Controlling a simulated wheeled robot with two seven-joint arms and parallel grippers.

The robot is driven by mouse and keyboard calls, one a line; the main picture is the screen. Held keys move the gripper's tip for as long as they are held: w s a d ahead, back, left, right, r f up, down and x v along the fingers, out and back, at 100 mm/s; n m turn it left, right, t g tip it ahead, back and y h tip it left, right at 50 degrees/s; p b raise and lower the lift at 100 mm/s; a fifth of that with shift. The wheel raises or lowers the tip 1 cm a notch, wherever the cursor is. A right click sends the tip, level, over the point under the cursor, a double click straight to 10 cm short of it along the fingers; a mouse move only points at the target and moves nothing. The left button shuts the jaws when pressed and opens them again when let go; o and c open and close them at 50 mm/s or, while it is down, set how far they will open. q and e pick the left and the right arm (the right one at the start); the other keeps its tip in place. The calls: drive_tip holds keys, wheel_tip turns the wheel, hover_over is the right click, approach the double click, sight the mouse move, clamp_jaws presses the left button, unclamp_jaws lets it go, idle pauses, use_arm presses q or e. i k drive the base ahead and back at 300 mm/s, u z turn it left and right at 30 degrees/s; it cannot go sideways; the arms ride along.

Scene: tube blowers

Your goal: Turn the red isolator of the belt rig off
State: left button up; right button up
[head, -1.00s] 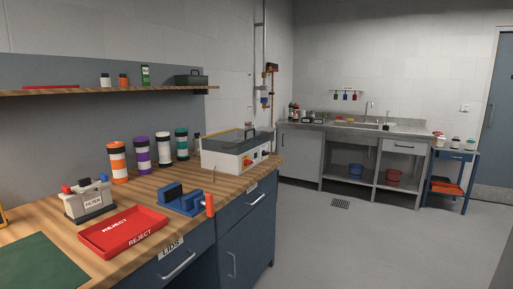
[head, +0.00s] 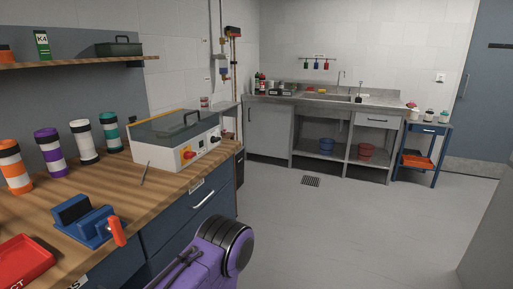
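A white box-shaped machine (head: 160,155) with a grey see-through lid and a dark handle stands on the wooden bench; it looks like the belt rig, though no name on it is readable. On its front face is a red knob on a yellow plate (head: 187,154), which looks like the red isolator. Its exact turn position is too small to read. A black knob (head: 214,139) sits to the right of it on the same face. Neither of my grippers shows in the head view.
A blue vise-like fixture (head: 86,222) with an orange-red handle, a red tray (head: 22,262) and several banded tubes (head: 84,142) share the wooden bench (head: 150,205). A sink counter (head: 270,98) and blue trolley (head: 425,128) stand at the back. The grey floor (head: 350,225) right of the bench is clear.

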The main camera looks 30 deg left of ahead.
sight(187, 155)
drive_tip(key=z, duration=0.15)
drive_tip(key=i, duration=1.1)
drive_tip(key=u, duration=0.45)
drive_tip(key=i, duration=0.75)
drive_tip(key=u, duration=0.75)
